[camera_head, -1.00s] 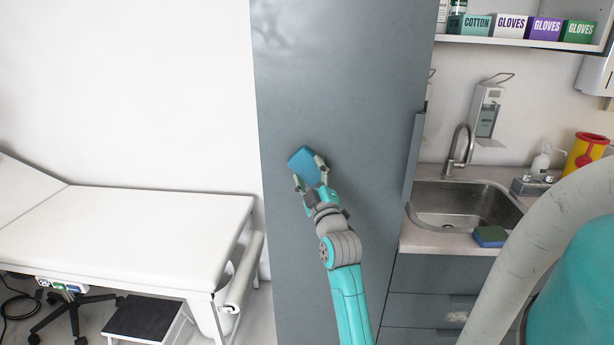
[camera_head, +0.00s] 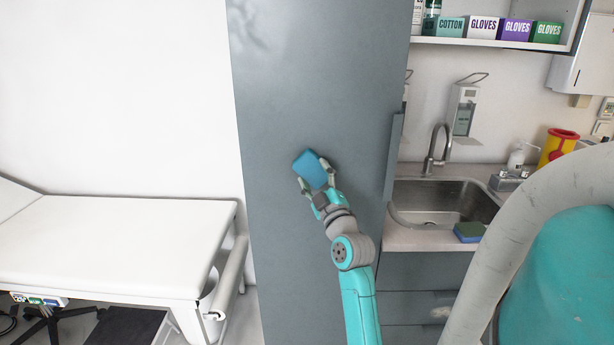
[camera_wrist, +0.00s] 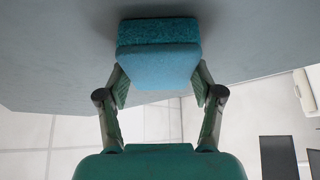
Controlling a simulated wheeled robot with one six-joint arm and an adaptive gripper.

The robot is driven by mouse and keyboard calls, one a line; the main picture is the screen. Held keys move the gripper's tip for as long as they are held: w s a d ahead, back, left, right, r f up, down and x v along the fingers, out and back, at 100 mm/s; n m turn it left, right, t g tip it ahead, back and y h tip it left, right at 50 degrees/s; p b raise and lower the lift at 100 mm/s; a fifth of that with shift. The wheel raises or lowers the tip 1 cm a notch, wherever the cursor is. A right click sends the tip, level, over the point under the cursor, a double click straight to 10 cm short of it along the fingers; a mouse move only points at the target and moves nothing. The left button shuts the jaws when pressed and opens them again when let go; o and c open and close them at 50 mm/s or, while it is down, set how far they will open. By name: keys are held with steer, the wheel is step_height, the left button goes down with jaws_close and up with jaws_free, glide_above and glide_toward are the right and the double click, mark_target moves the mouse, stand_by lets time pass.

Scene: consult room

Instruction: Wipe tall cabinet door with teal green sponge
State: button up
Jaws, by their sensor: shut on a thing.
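The tall grey-blue cabinet door (camera_head: 300,100) stands upright in the middle of the head view, with a vertical handle (camera_head: 393,158) at its right. A cloudy pale patch (camera_head: 252,28) shows near its upper left. My gripper (camera_head: 315,175) is in front of the door's middle, shut on the teal sponge (camera_head: 309,169). In the wrist view the sponge (camera_wrist: 158,58) sits between both fingers, its darker rough layer facing the door (camera_wrist: 50,60). It appears to be against the door or very near; I cannot tell exact contact.
A white exam couch (camera_head: 110,235) is at the left. To the right are a sink (camera_head: 440,203), a tap (camera_head: 437,150) and a second blue-green sponge (camera_head: 469,232) on the counter (camera_head: 410,240). Glove boxes (camera_head: 482,27) stand on a shelf above.

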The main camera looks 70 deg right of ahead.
steer(key=shift+s+d, duration=0.3)
steer(key=shift+s, duration=0.4)
steer(key=shift+s+d, duration=0.25)
steer(key=shift+s, duration=0.45)
steer(key=shift+s+d, duration=0.3)
steer(key=shift+s, duration=0.4)
steer(key=shift+d, duration=0.1)
steer(key=shift+w+a, duration=0.25)
steer(key=shift+w, duration=0.4)
steer(key=shift+w+a, duration=0.2)
steer(key=shift+w, duration=0.5)
steer(key=shift+w+a, duration=0.25)
steer(key=shift+w, duration=0.4)
steer(key=shift+c, duration=0.5)
steer(key=shift+w+a, duration=0.5)
steer(key=shift+w, duration=0.6)
steer(key=shift+w+a, duration=0.55)
steer(key=shift+w, duration=0.55)
steer(key=shift+w+a, duration=0.5)
steer(key=shift+w, duration=0.6)
steer(key=s+a, duration=0.2)
steer(key=a, duration=0.3)
steer(key=shift+s+a, duration=0.2)
steer(key=shift+a, duration=0.05)
steer(key=shift+a, duration=0.1)
steer(key=a, duration=0.1)
steer(key=s+a, duration=0.1)
steer(key=shift+a, duration=0.3)
